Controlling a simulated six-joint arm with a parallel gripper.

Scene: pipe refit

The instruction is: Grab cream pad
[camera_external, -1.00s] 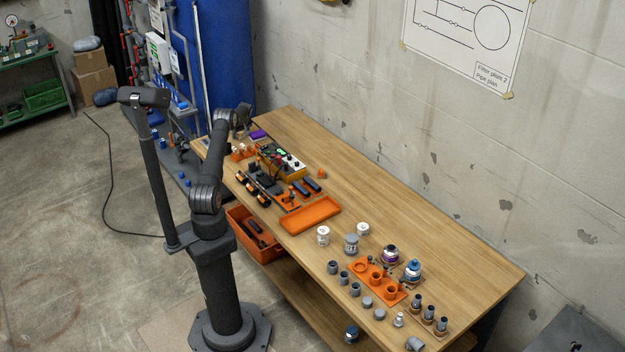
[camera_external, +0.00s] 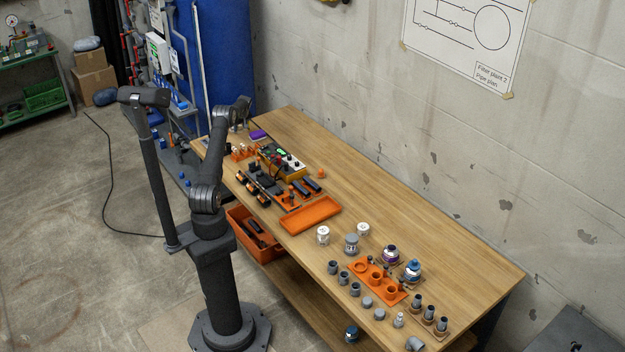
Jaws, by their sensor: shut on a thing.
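My gripper (camera_external: 240,127) is over the far left end of the wooden workbench, left of a purple pad (camera_external: 258,134). Its jaws are shut, and the cream pad is between them. The pad is too small and too much covered by the jaws to make out its shape or edges.
Orange holders (camera_external: 243,152) and a yellow-sided meter box (camera_external: 284,161) stand close in front of my gripper. An empty orange tray (camera_external: 310,214) lies mid-bench. Several pipe fittings and jars fill the right end. The back strip of the bench (camera_external: 400,205) is clear.

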